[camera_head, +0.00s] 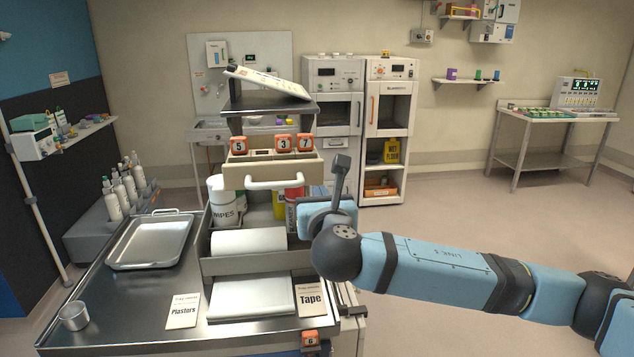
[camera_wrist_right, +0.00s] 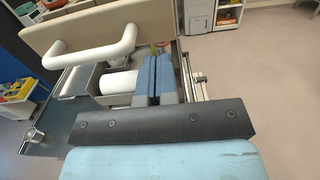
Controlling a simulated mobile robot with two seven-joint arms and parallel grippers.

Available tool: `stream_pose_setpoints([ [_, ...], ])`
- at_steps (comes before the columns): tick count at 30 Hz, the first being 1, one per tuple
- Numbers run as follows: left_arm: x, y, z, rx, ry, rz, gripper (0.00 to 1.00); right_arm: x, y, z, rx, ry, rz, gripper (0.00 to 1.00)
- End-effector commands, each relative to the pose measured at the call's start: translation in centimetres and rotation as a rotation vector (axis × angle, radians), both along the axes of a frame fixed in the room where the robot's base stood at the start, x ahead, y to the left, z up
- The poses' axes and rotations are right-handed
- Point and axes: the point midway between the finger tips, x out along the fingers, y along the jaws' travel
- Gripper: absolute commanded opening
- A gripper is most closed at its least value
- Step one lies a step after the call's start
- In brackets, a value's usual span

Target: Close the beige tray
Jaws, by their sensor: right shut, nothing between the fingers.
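The beige tray (camera_head: 240,172) is a drawer-like tray with a white bar handle, high on the shelf unit in the middle of the head view. It juts out towards me from under the dark upper shelf. In the right wrist view its beige front (camera_wrist_right: 90,27) and white handle fill the upper left. My right gripper (camera_head: 318,190) is beside and slightly below the tray's right end, largely hidden by its own wrist. Its blue fingers (camera_wrist_right: 158,78) are together and empty, to the right of the handle and apart from it. My left gripper is not in view.
Orange number blocks (camera_head: 283,143) sit along the tray's top. Below it are a wipes tub (camera_head: 222,205), bottles and a white roll (camera_head: 248,241). A metal tray (camera_head: 150,241) lies on the steel top at left. The floor at right is open.

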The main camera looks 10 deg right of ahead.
Motion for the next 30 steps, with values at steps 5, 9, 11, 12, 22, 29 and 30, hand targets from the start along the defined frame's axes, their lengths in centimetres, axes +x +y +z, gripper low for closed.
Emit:
stream_pose_setpoints([
  [5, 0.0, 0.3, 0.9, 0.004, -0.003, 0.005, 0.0, 2.9, 0.0, 0.2, -0.001, 0.0, -0.002, 0.0],
  [9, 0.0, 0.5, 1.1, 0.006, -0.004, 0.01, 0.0, 4.1, 0.0, 0.1, 0.0, 0.001, 0.0, 0.0],
  [11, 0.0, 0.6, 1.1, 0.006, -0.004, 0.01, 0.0, 4.3, 0.0, 0.0, 0.0, 0.001, -0.001, 0.0],
  [12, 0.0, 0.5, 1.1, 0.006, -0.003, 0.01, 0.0, 4.4, 0.0, 0.0, 0.0, 0.001, -0.001, 0.0],
  [22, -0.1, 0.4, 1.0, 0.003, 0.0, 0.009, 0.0, 4.5, 0.0, 0.0, 0.0, 0.001, -0.001, 0.0],
  [29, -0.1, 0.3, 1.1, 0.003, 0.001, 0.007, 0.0, 5.8, 0.0, 0.0, 0.0, 0.001, -0.002, 0.0],
  [30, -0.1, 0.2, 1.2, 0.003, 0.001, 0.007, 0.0, 6.3, 0.0, 0.0, 0.0, 0.001, -0.002, 0.0],
])
